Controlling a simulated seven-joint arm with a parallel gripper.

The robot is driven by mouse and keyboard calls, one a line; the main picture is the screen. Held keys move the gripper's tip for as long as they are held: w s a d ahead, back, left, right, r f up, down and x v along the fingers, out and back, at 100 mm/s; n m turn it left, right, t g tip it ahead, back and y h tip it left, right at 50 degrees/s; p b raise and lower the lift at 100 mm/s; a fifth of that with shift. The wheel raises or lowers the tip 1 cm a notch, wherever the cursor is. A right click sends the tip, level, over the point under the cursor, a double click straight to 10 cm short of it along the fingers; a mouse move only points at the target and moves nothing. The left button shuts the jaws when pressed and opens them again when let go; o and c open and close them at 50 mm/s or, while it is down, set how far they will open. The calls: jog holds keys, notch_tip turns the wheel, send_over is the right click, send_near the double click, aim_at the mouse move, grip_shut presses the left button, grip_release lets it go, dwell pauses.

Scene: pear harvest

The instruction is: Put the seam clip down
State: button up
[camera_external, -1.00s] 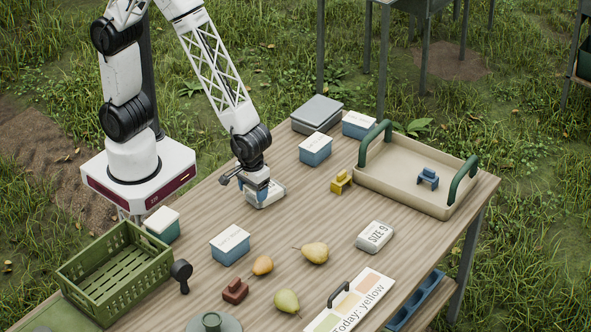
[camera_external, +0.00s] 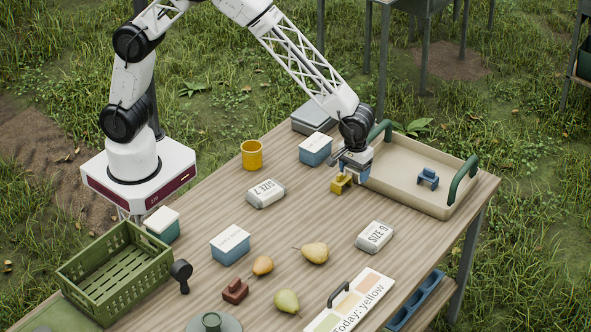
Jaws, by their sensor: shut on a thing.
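A small yellow clip (camera_external: 341,184) is at the tips of my gripper (camera_external: 347,176), left of the beige tray. My gripper points down and is shut on this clip, with its fingers partly covering it. The clip is at or just above the table top; I cannot tell if it touches. A similar blue clip (camera_external: 428,179) lies inside the beige tray (camera_external: 405,194). A dark red clip-like piece (camera_external: 235,291) lies near the front of the table.
A white block marked SIZE 7 (camera_external: 266,193), one marked SIZE 9 (camera_external: 375,237), a blue-white box (camera_external: 315,149) and a yellow cup (camera_external: 252,154) stand around. Pears (camera_external: 315,252) and a green crate (camera_external: 115,275) are nearer the front. Bare wood lies between the SIZE blocks.

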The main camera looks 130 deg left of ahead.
jog(key=w+a+r, duration=0.1)
jog(key=w+a, duration=0.2)
jog(key=a, duration=0.7)
jog(key=w+a+r, duration=0.1)
jog(key=w+a, duration=0.3)
jog(key=a, duration=0.6)
jog(key=shift+w+a, duration=0.15)
jog(key=shift+w, duration=0.1)
send_over(405, 176)
jog(key=shift+f, duration=3.2)
jog(key=shift+f, duration=1.85)
jog(key=shift+f, duration=0.1)
jog(key=o, duration=0.6)
